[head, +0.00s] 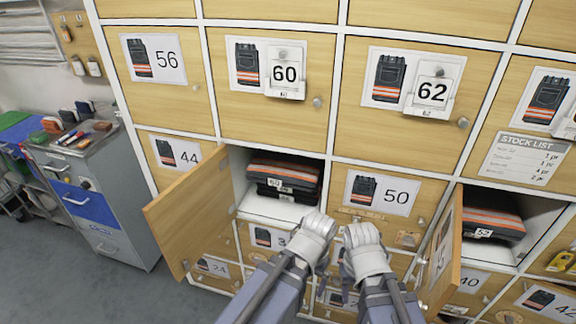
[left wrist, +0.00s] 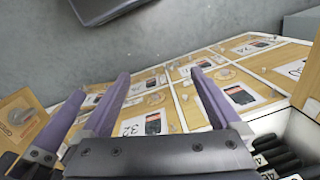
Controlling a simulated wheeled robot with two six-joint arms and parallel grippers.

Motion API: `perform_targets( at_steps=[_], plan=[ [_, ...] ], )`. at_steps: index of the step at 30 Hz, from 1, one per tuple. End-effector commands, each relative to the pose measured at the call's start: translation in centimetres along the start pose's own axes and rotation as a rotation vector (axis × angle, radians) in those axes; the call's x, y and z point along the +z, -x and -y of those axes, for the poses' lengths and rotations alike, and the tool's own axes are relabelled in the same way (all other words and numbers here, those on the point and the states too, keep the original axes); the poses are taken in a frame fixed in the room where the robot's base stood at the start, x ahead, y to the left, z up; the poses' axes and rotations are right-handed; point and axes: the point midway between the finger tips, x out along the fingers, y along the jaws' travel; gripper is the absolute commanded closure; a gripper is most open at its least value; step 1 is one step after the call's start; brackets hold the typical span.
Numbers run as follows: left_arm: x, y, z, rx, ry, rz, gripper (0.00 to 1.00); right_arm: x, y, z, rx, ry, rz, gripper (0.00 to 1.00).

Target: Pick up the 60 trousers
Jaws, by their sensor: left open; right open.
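A shut wooden door (head: 258,118) has a picture of dark trousers with an orange band and a hanging card reading 60 (head: 285,77). Below it, left of the 50 door, an open compartment holds a stack of dark folded trousers (head: 285,170) with orange bands; their small tags are hard to read. My left gripper (head: 314,236) and right gripper (head: 364,242) are low in front of the cabinet, apart from the trousers. In the left wrist view my left gripper (left wrist: 160,85) has its purple fingers spread with nothing between them. My right gripper is open and empty.
An open door (head: 190,220) juts out at left of that compartment, and another (head: 441,255) at right, beside a compartment with trousers tagged 52 (head: 490,224). A grey drawer unit (head: 112,205) stands at left. The floor (head: 90,285) before it is clear.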

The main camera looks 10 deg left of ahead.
Motion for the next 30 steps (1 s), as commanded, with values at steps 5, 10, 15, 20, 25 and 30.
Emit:
perform_targets(
  at_steps=[5, 10, 15, 20, 25, 30],
  plan=[
    [-0.5, -2.8, 1.0, 0.011, 0.034, -0.009, 0.03, -0.2, -2.7, 0.2, 0.000, 0.000, 0.000, 0.50],
    [-1.1, -6.1, 2.4, 0.024, 0.082, -0.025, 0.03, -0.4, -5.8, 0.5, 0.000, 0.000, 0.000, 0.50],
    [-1.9, -10.9, 4.6, 0.045, 0.153, -0.048, 0.03, -0.6, -10.5, 1.0, 0.000, 0.000, 0.000, 0.50],
    [-2.4, -14.6, 6.7, 0.060, 0.216, -0.070, 0.03, -0.8, -13.9, 1.3, 0.000, 0.000, 0.000, 0.50],
    [-2.7, -17.6, 8.5, 0.073, 0.269, -0.090, 0.03, -1.0, -16.8, 1.6, 0.000, 0.001, 0.000, 0.50],
    [-4.5, -18.0, 9.0, 0.152, 0.319, -0.155, 0.03, -1.0, -17.4, 1.6, 0.000, 0.001, 0.000, 0.50]
  ],
)
